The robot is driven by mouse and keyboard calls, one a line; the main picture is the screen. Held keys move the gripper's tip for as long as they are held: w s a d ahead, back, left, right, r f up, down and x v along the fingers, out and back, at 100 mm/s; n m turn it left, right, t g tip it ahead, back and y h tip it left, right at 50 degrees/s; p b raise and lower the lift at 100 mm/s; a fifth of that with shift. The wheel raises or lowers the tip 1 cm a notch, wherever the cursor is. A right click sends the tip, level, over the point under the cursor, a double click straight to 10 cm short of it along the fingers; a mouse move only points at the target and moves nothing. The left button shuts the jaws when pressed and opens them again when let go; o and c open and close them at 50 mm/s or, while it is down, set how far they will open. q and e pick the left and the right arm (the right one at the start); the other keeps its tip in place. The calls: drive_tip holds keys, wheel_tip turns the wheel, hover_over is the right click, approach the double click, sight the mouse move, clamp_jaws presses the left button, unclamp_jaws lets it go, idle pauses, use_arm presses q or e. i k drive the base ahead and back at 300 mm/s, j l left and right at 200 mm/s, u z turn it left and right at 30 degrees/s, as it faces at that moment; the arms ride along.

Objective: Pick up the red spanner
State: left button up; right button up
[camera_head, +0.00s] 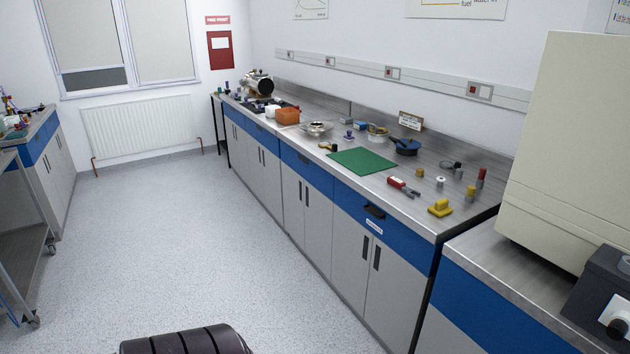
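A small red item with a grey end (398,184) lies near the front edge of the long steel counter (430,212), just right of the green mat (362,161). It may be the red spanner, but it is too small to tell. A thin upright red piece (482,175) stands farther right on the same counter. No spanner shape is clear anywhere. Neither of my grippers is in view.
A yellow block (440,208), a blue pan (406,145) and an orange box (288,116) are on the counter. A large cream cabinet (565,150) stands at right. A wheeled metal trolley (28,250) is at left. The speckled floor (190,235) between is clear.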

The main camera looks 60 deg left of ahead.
sight(400, 185)
drive_tip(key=u, duration=1.4)
drive_tip(key=i+j+z, duration=0.25)
drive_tip(key=i, duration=0.4)
drive_tip(key=l, duration=0.1)
